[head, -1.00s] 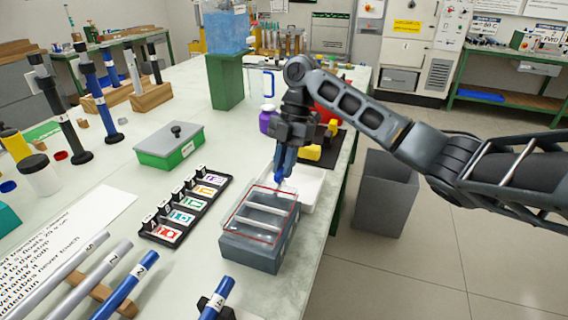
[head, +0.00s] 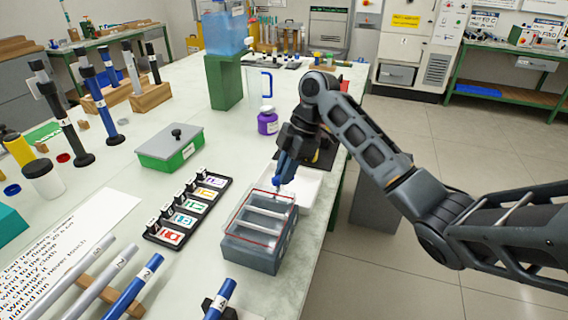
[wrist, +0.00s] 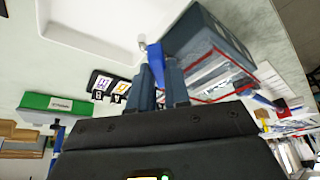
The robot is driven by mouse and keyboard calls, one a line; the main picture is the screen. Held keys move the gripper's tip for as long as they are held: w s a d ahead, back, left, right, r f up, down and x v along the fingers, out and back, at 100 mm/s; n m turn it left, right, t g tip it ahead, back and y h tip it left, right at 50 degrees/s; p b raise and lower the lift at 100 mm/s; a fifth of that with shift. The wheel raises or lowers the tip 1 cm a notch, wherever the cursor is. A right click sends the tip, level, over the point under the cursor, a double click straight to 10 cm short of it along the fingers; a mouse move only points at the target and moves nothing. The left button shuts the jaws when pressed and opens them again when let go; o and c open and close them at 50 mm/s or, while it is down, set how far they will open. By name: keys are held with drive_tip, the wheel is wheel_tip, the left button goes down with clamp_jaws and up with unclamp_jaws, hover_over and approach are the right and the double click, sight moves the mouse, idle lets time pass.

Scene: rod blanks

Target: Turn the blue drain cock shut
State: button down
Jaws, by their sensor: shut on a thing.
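The blue drain cock (wrist: 156,62) shows in the wrist view between my two fingers, with a small pale stub at its far end. It sits beside the dark grey box (wrist: 203,36), close to the box's wall. My gripper (wrist: 163,80) is shut on the cock. In the head view my gripper (head: 281,178) is tilted and reaches down at the back edge of the grey box (head: 250,252), which has a clear red-edged lid. There the fingers mostly hide the cock, so how far it is turned is not clear.
A white tray (head: 306,190) lies just behind the box. A row of labelled cards in a black holder (head: 187,212) and a green box with a grey lid (head: 170,148) stand to the left. A purple bottle (head: 267,122) stands behind. The table's right edge is close to my arm.

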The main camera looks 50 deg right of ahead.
drive_tip(key=shift+s+a+m+t+h+p, duration=0.15)
drive_tip(key=shift+m+t+h+p, duration=0.25)
drive_tip(key=shift+m+p, duration=0.85)
drive_tip(key=shift+s+a+m+t+h+p, duration=0.2)
drive_tip(key=shift+m+t+h+p, duration=0.4)
drive_tip(key=shift+m, duration=1.15)
drive_tip(key=shift+s+a+m+t+h+p, duration=0.1)
drive_tip(key=shift+a+m+t+h+p, duration=0.1)
drive_tip(key=shift+m+p, duration=1.15)
drive_tip(key=shift+d+m, duration=0.1)
drive_tip(key=shift+m, duration=0.15)
drive_tip(key=c, duration=1.1)
unclamp_jaws()
drive_tip(key=shift+r, duration=0.1)
drive_tip(key=b+v, duration=0.1)
drive_tip(key=v, duration=0.6)
drive_tip(key=shift+s+r, duration=0.15)
drive_tip(key=shift+r, duration=0.15)
drive_tip(key=shift+s+f, duration=0.1)
